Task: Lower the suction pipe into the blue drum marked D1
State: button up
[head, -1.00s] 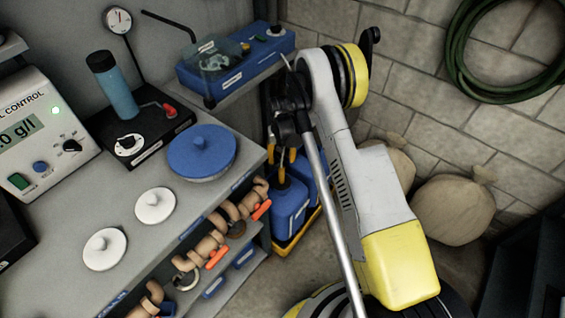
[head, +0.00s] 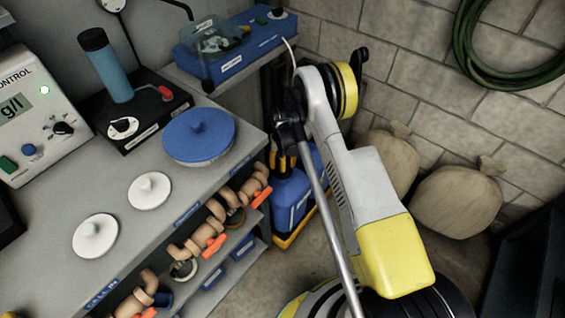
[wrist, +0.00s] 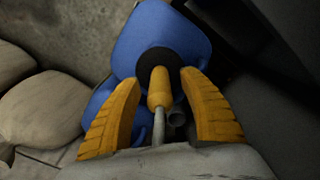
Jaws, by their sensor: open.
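A blue drum (head: 291,198) stands past the end of the shelf unit. In the wrist view, the same blue drum (wrist: 150,35) shows a round black opening (wrist: 163,60). A second blue drum (head: 319,166) is partly hidden behind my arm. No D1 mark is readable. The suction pipe's yellow grip (wrist: 160,88), with a grey tube below it in the picture, appears between the yellow fingers of my gripper (wrist: 163,85). Gaps show on both sides, and the fingers are open. The grip overlaps the black opening. I cannot tell whether the pipe is inside it.
The drums stand in a yellow tray (head: 287,239). The grey bench (head: 60,205) at left carries a blue lid (head: 200,140), white lids and a control box (head: 35,115). Pipe fittings fill the shelf below. Sacks (head: 455,200) and a block wall lie at right.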

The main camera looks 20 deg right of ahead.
grip_shut()
jog(key=c, duration=0.9)
grip_release()
grip_shut()
notch_tip(320, 180, up, 32)
jog(key=p, duration=1.3)
jog(key=shift+f+p, duration=0.2)
jog(key=shift+p, duration=0.2)
